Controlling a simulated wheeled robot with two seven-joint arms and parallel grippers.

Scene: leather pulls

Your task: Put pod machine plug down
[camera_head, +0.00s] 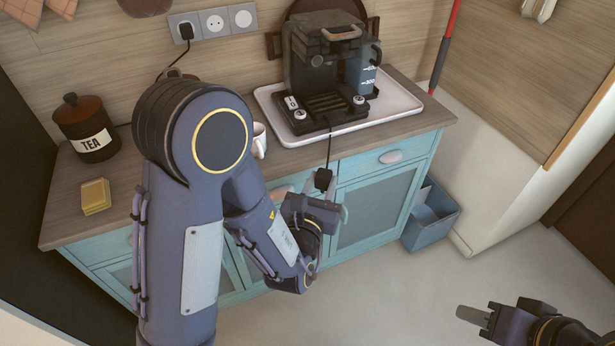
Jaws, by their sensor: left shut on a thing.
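The black pod machine plug (323,179) is in the grip of my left gripper (322,189), which is shut on it. The plug is by the counter's front edge, below the machine. Its dark cord (329,150) runs up to the black pod machine (325,65). The machine stands on a white tray (395,104) at the right of the counter. My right gripper (473,315) is low at the right, over the floor and away from the counter. Its finger gap cannot be made out.
The wooden counter (135,182) holds a brown TEA jar (86,127), yellow sponges (96,196) and a white mug (259,140), partly behind my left arm. Wall sockets (213,21) are at the back; another plug (186,31) sits in one. A blue bin (431,215) stands on the floor.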

